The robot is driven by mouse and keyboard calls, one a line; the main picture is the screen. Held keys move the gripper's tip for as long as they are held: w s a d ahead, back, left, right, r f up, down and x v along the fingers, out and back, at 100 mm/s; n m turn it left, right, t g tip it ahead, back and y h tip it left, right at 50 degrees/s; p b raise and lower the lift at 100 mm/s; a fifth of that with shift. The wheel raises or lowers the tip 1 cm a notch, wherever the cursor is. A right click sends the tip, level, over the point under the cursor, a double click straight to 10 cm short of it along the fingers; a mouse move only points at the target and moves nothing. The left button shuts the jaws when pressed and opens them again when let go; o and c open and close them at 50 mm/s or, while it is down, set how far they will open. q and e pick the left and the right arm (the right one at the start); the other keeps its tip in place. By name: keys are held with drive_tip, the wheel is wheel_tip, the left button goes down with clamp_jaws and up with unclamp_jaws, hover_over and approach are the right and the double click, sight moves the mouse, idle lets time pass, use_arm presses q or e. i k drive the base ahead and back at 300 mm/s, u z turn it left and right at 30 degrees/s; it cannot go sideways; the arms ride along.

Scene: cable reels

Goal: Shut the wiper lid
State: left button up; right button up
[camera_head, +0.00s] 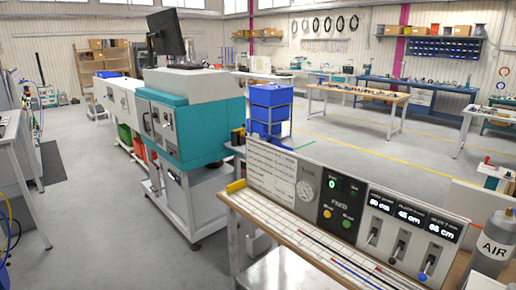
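No part that I can clearly tell as the wiper lid shows in the head view. A teal and grey machine (190,118) with a dark monitor (166,31) on top stands left of the middle. A light grey box section (121,97) extends from its left side. A panel (162,125) with small fittings is on its front, too small to tell whether a lid there is open or shut. Neither of my grippers is in view.
A bench in front carries a control panel (290,178) with dials, levers and displays, and a slotted white top (318,243). A grey AIR bottle (493,243) stands at the right. Blue bins (271,96) stand behind. Floor (95,200) is clear left of the machine.

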sight(272, 140)
drive_tip(key=z, duration=0.2)
drive_tip(key=i, duration=0.9)
drive_tip(key=u, duration=0.15)
drive_tip(key=k, duration=1.65)
drive_tip(key=u, duration=0.65)
drive_tip(key=i, duration=2.65)
drive_tip(key=z, duration=0.05)
